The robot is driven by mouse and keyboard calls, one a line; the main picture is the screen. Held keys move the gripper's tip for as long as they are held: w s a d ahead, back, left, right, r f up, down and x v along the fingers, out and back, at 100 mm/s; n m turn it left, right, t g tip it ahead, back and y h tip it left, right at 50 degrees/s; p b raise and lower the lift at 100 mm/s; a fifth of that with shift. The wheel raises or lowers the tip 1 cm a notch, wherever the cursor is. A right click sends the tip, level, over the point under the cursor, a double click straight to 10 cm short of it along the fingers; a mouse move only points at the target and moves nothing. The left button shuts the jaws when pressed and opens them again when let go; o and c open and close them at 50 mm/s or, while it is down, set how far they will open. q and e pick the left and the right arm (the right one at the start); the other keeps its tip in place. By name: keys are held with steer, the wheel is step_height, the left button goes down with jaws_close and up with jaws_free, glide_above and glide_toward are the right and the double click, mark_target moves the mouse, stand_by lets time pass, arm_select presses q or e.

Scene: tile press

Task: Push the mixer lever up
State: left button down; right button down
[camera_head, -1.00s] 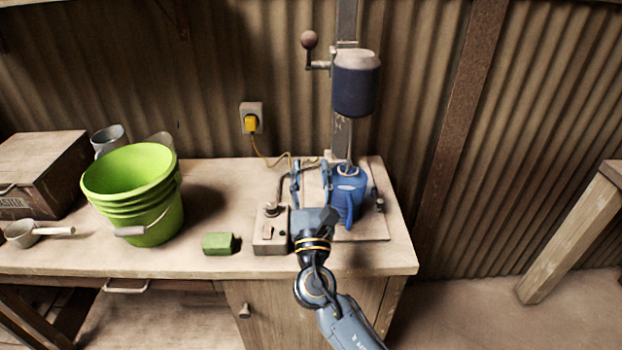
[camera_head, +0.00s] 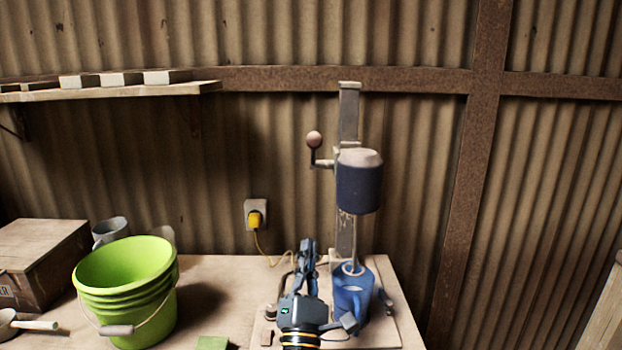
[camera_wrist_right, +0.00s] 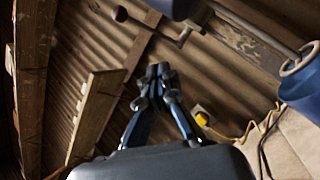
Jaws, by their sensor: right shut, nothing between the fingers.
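The mixer (camera_head: 359,185) is a dark blue motor head on a vertical post, with its shaft reaching down into a blue jug (camera_head: 350,300). Its lever (camera_head: 315,142) is a short arm with a reddish ball knob, to the left of the head and pointing up. In the wrist view the lever (camera_wrist_right: 150,22) shows at the top, beyond the fingers. My left gripper is not in view.
A green bucket (camera_head: 125,285) stands on the bench at left, beside a wooden box (camera_head: 40,255). A green block (camera_head: 212,343) lies near the front. A yellow plug (camera_head: 255,218) sits in the wall socket. A shelf (camera_head: 130,90) runs along the wall at upper left.

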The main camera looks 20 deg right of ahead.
step_height(320, 180, up, 4)
steer(key=a+m+t+h+b, duration=0.1)
steer(key=a+m+h+b, duration=0.2)
steer(key=m, duration=0.7)
steer(key=m+h+p, duration=0.2)
steer(key=m+p, duration=0.1)
steer(key=p, duration=0.3)
glide_toward(313, 147)
steer(key=x, duration=0.5)
steer(key=shift+w+d+r, duration=0.15)
steer(key=shift+r, duration=0.1)
steer(key=shift+w+d+r+p, duration=0.25)
steer(key=shift+w+r+p, duration=0.05)
steer(key=shift+w+r, duration=0.15)
